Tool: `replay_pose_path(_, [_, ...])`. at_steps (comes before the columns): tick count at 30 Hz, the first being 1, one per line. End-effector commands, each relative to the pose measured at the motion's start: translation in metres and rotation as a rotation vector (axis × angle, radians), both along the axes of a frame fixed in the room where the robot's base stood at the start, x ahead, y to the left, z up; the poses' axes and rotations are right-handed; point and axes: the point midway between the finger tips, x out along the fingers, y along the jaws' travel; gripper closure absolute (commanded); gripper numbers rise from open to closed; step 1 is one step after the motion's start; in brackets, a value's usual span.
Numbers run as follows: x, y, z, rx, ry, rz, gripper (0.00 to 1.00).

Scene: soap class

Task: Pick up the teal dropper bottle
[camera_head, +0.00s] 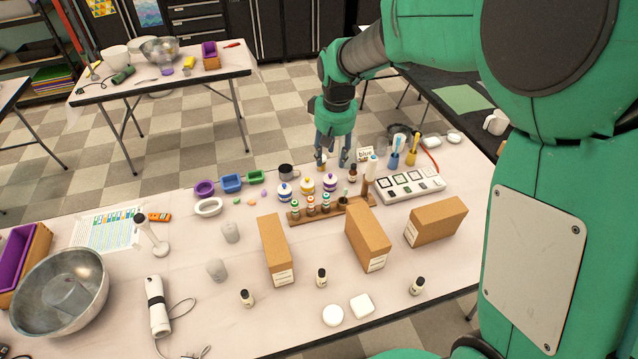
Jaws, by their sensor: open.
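My gripper (333,157) points down over the far side of the table, with its two fingers apart and nothing visible between them. It is behind a wooden rack (300,218) that holds several small bottles with coloured bands. A small dark bottle with a greenish top (344,197) stands at the rack's right part and may be the teal dropper bottle; it is too small to be sure. A brown bottle with a dark cap (353,174) stands close to the right finger. The gripper is apart from the rack bottles.
White bottles with coloured bands (307,187) stand behind the rack. Cardboard boxes (368,237) and small black-capped bottles (321,277) are in front. A metal bowl (93,278) is at left.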

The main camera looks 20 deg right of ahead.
Motion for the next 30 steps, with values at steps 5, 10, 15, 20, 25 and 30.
replay_pose_path(5, [0.036, -0.007, -0.043, -0.001, 0.052, 0.024, 0.56])
replay_pose_path(10, [0.064, -0.014, -0.088, -0.001, 0.095, 0.047, 0.56])
replay_pose_path(15, [0.083, -0.019, -0.130, 0.000, 0.132, 0.068, 0.56])
replay_pose_path(20, [0.092, -0.022, -0.155, 0.002, 0.152, 0.079, 0.56])
replay_pose_path(25, [0.096, -0.023, -0.163, 0.002, 0.157, 0.084, 0.56])
replay_pose_path(30, [0.096, -0.023, -0.163, 0.002, 0.157, 0.084, 0.56])
